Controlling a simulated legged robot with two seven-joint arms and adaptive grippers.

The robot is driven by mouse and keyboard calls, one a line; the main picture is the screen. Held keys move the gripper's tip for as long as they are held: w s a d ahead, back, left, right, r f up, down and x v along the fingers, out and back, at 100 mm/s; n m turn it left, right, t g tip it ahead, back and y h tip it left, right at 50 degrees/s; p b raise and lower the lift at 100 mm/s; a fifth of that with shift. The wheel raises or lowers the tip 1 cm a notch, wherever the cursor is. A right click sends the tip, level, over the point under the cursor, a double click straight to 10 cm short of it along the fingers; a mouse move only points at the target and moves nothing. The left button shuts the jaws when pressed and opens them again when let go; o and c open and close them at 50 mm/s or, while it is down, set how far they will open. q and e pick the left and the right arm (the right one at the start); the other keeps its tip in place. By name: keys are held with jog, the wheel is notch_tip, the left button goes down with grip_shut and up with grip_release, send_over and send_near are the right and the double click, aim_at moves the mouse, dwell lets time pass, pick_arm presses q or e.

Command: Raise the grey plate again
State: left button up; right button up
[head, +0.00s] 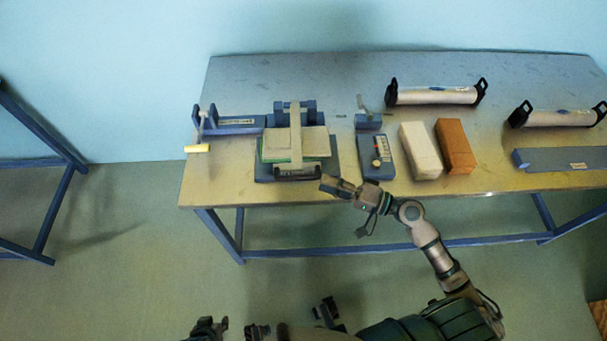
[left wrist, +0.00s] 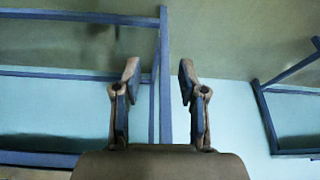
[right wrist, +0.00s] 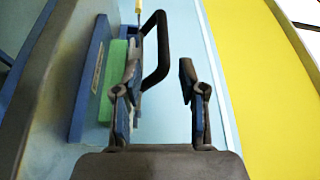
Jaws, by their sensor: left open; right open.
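The press-like fixture stands at the table's left, with a pale grey plate (head: 314,142) lying flat over a green layer (head: 268,156) on a blue-grey base (head: 264,172). A dark bar (head: 297,173) runs along its front. My right gripper (head: 324,184) is open and empty at the fixture's front right corner. In the right wrist view, a black loop handle (right wrist: 166,55) shows beyond and between its fingers, beside the green layer (right wrist: 117,80); I cannot tell if they touch. My left gripper (left wrist: 159,72) is open and empty, away from the table, facing table legs and wall.
A blue clamp arm (head: 240,124) with a yellow handle (head: 198,148) is left of the fixture. A small blue-grey box (head: 377,155), a white block (head: 420,150), an orange block (head: 455,146) and silver rolls (head: 433,95) lie to its right. The table's front edge is close.

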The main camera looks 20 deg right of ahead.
aim_at(301, 176)
jog(key=x, duration=0.5)
jog(key=s+p+x, duration=0.1)
jog(key=x, duration=0.2)
jog(key=shift+w+a+r, duration=0.15)
jog(key=shift+w+a, duration=0.1)
jog(key=shift+a, duration=0.4)
jog(key=shift+d, duration=0.9)
jog(key=c, duration=0.8)
pick_arm(q)
jog(key=s, duration=0.1)
jog(key=s+a+f+g, duration=0.1)
jog(key=s+g, duration=0.1)
jog(key=shift+s+a+f, duration=0.1)
jog(key=shift+a+f, duration=0.05)
jog(key=shift+f, duration=0.2)
pick_arm(e)
jog(key=shift+s+a, duration=0.1)
jog(key=shift+a, duration=0.1)
grip_shut()
